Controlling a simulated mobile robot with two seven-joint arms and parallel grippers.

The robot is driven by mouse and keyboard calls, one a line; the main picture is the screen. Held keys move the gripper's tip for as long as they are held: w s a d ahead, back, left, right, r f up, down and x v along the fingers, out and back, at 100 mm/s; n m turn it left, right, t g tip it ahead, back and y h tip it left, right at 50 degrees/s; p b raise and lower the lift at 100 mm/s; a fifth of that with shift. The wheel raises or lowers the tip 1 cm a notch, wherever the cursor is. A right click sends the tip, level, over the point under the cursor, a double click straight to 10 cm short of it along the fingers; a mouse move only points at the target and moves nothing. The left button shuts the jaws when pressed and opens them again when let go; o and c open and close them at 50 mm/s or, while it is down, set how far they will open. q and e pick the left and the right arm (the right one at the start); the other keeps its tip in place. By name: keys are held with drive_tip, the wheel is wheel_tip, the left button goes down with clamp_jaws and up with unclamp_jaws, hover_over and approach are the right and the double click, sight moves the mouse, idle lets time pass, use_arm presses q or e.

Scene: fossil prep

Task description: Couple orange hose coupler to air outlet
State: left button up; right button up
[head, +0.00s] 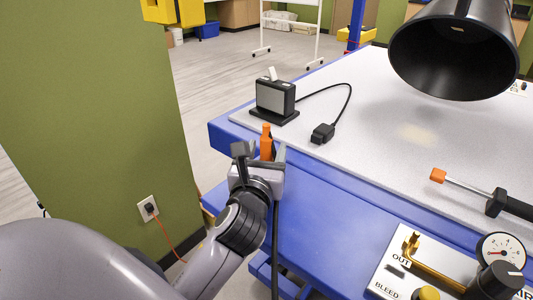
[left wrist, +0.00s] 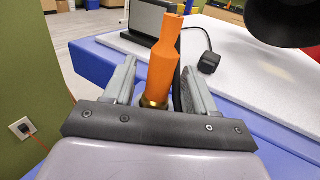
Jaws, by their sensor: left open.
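The orange hose coupler (head: 266,143) stands roughly upright at the table's near left edge. A brass collar shows at its base in the left wrist view, where the coupler (left wrist: 161,75) stands between the fingers. My left gripper (head: 261,153) is open, with a finger on each side of the coupler and visible gaps. A black hose (head: 276,240) hangs down just below the gripper. A brass fitting (head: 413,242) rises beside the "OUT" label on a pale panel (head: 385,283) at lower right; it appears to be the air outlet. My right gripper is not in view.
A black-and-grey box (head: 275,97) with a cable and black plug (head: 322,133) sits behind the coupler. A large black funnel hood (head: 455,55) hangs at upper right. An orange-tipped tool (head: 465,185) lies at right. The blue table front (head: 320,205) is clear.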

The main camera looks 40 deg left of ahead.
use_arm(q)
drive_tip(key=shift+w+a, duration=0.15)
drive_tip(key=shift+w, duration=0.2)
drive_tip(key=shift+c, duration=0.3)
clamp_jaws()
drive_tip(key=shift+r, duration=0.2)
wheel_tip(320, 180, up, 20)
drive_tip(key=p, duration=0.6)
drive_tip(key=shift+f+p, duration=0.15)
drive_tip(key=shift+p, duration=0.25)
